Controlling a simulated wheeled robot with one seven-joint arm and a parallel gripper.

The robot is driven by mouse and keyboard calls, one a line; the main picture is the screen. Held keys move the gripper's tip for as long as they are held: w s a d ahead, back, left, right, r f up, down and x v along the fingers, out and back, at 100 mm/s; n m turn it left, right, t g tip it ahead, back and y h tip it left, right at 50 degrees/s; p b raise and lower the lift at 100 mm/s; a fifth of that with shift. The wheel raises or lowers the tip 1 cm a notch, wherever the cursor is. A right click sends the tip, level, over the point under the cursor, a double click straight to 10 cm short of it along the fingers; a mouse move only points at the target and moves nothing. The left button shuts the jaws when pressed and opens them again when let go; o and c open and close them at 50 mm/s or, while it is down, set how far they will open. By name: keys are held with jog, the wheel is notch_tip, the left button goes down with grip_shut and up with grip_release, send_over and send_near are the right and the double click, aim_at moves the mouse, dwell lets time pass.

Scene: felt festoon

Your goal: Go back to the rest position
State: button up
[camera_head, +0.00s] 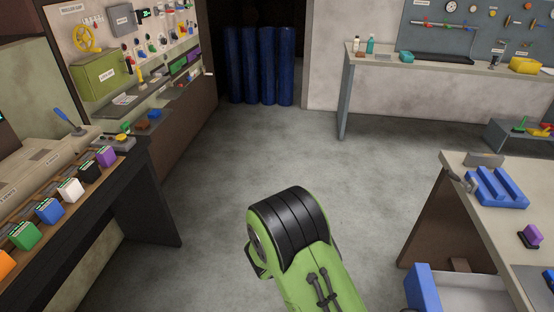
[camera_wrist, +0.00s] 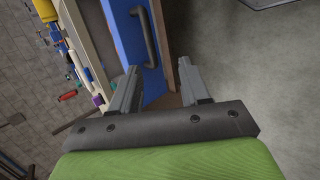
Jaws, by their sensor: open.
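My gripper (camera_wrist: 160,68) shows in the wrist view, its two grey fingers spread apart with nothing held between them. Beyond the fingertips is a blue drawer front (camera_wrist: 124,36) with a dark bar handle (camera_wrist: 146,38). The handle lies past the left fingertip and appears clear of both fingers. In the head view my green arm runs down through the bottom middle, and my gripper is out of sight.
In the head view a drawer with a blue front (camera_head: 421,288) stands open under the right workbench (camera_head: 480,225). A blue tray (camera_head: 497,187) lies on that bench. Colored blocks (camera_head: 70,189) line the left bench. The middle floor (camera_head: 220,190) is clear.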

jog(key=s+r+n+t+y+p, duration=0.1)
jog(key=s+r+t+y, duration=0.3)
jog(key=r, duration=0.8)
jog(key=s+a+r+n+t+y+p, duration=0.1)
jog(key=s+r+t+y, duration=0.4)
jog(key=r, duration=0.8)
jog(key=shift+s+r+n, duration=0.15)
jog(key=shift+s+n, duration=0.25)
jog(key=shift+s, duration=0.35)
